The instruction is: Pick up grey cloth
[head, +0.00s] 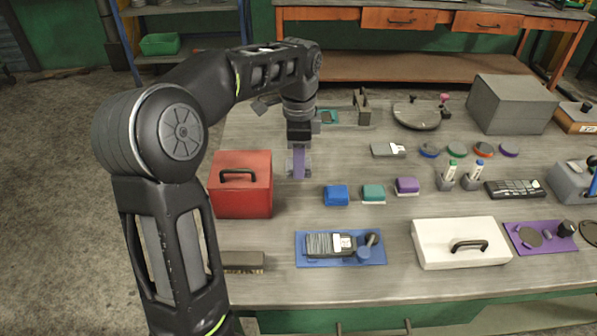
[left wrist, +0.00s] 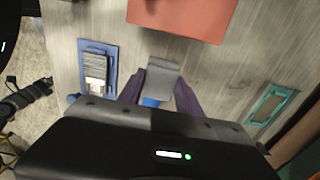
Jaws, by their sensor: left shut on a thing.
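My left gripper (head: 299,163) points down at the far left part of the table, behind the red box. Its purple fingers are shut on a grey cloth (head: 307,163), whose grey edges show on both sides of the near finger. In the left wrist view the grey cloth (left wrist: 164,72) sits between the two purple fingers of my left gripper (left wrist: 160,84), with a small blue patch beside it. I cannot tell whether the cloth touches the table. My right gripper is not in view.
Blue, teal and purple blocks (head: 373,194) lie to the right. A blue tray (head: 376,259) and a white box (head: 430,258) are nearer. A round grey plate (head: 417,116) lies behind right.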

